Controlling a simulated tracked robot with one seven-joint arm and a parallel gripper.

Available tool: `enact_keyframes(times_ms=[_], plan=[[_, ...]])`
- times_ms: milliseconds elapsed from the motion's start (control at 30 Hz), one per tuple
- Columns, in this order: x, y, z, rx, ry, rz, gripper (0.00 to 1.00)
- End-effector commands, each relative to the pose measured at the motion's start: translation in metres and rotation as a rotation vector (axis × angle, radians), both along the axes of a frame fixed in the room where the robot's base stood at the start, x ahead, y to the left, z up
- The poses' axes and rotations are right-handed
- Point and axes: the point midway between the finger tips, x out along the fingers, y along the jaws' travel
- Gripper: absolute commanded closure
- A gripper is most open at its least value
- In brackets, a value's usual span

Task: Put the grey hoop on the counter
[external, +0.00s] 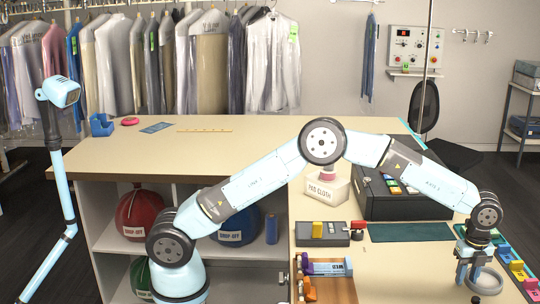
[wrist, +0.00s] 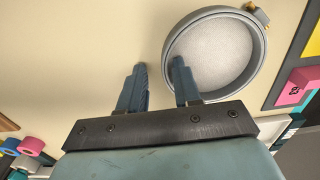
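The grey hoop (external: 484,280) lies on the counter (external: 405,275) at the lower right of the external view. In the wrist view the hoop (wrist: 262,52) is at upper right, with a brass-coloured screw on its far rim and a pale grey, speckled inside. My gripper (external: 468,279) is low over the hoop's left side. In the wrist view my gripper (wrist: 158,66) is open, its fingers apart. The right fingertip overlaps the hoop's inside and the left one is outside, so the near-left rim appears between them. I cannot tell whether the fingers touch it.
Coloured blocks in a strip (external: 515,265) run along the right edge, close to the hoop. A dark green mat (external: 410,232) and a grey tray (external: 322,240) lie behind. A black case (external: 395,195) and a pad cloth box (external: 322,190) stand farther back. The counter left of the hoop is clear.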

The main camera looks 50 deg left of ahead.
Motion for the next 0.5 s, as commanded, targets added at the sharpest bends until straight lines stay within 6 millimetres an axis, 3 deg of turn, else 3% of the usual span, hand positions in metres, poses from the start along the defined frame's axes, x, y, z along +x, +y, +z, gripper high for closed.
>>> enact_keyframes(times_ms=[267,500], plan=[[0.0,0.0,0.005,-0.001,-0.001,0.0,0.67],[0.001,0.0,0.042,-0.002,-0.002,0.001,0.67]])
